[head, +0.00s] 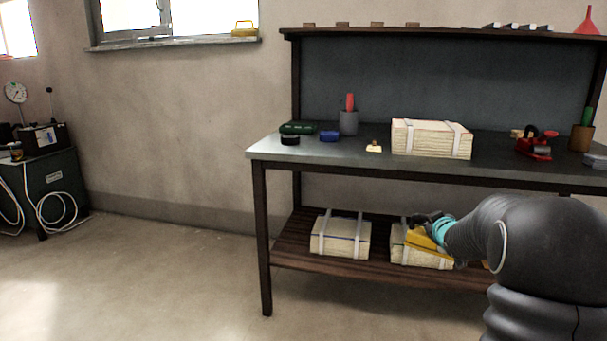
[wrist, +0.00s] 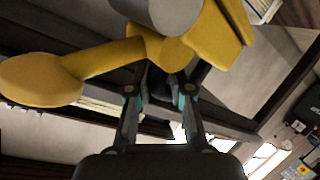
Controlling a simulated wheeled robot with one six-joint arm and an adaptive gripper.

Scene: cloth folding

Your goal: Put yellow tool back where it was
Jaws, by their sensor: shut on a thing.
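The yellow tool (wrist: 110,60) fills the upper part of the wrist view. It has a rounded yellow end at the left, a broad yellow part at the right and a grey cylinder at the top. My gripper (wrist: 160,88) is shut on it at its middle. In the head view my gripper (head: 433,222) is at the front of the workbench, in front of the right bundle on the lower shelf. The yellow tool (head: 422,240) shows just below it there, partly hidden. I cannot tell whether the tool touches the bundle.
The workbench (head: 205,158) top holds a large strapped bundle (head: 431,138), a grey cup (head: 348,123), small boxes and a red tool (head: 536,146). Strapped bundles (head: 340,238) lie on the lower shelf. A yellow object (head: 244,30) sits on the window sill.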

